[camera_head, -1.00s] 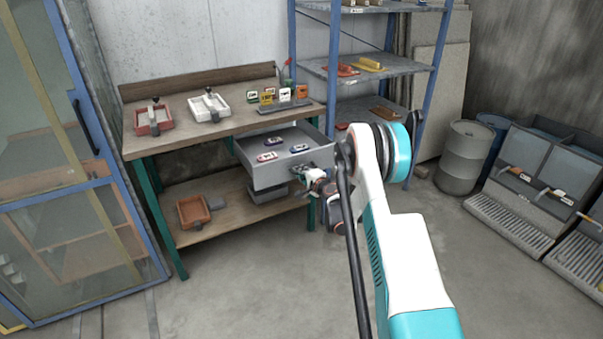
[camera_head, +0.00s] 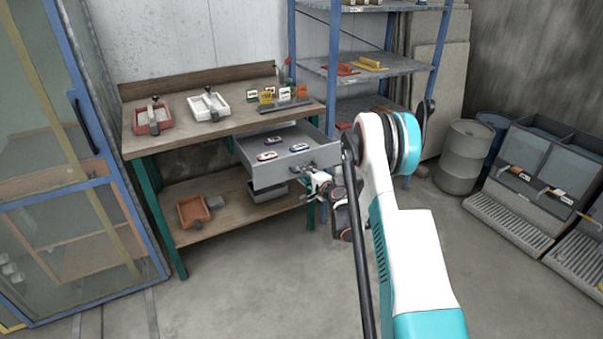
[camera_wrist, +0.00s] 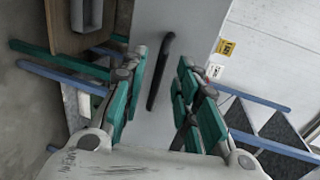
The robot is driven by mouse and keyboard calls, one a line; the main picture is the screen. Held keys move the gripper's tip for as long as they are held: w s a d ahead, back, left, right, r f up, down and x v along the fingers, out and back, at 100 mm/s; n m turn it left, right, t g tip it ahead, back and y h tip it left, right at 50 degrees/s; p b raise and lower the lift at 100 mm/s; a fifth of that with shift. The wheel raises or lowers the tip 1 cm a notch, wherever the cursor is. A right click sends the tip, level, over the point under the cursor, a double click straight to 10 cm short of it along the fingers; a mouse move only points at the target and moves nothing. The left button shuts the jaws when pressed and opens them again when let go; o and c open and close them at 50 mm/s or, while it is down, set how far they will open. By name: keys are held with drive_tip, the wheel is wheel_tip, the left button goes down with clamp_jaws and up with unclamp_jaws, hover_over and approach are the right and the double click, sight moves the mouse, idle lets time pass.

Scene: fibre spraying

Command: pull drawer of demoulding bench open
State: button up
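The demoulding bench (camera_head: 225,122) has a wooden top and green legs. Its grey drawer (camera_head: 275,178) stands pulled out under the right part of the top, with several small car-shaped pieces inside. My gripper (camera_wrist: 162,62) is open at the drawer front, its two green-padded fingers well apart. The dark bar handle (camera_wrist: 160,72) lies between and slightly beyond the fingers in the wrist view, with a visible gap on both sides. In the head view my gripper (camera_head: 318,184) is small and partly hidden by my arm.
Moulds (camera_head: 210,106) and small coloured cards stand on the bench top. An orange tray (camera_head: 192,212) sits on the lower shelf. A blue-post rack (camera_head: 335,70) stands behind my arm. A glass cabinet (camera_head: 70,220) is at left. Floor in front of the bench is clear.

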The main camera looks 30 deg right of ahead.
drive_tip(key=v, duration=0.8)
drive_tip(key=shift+a, duration=0.1)
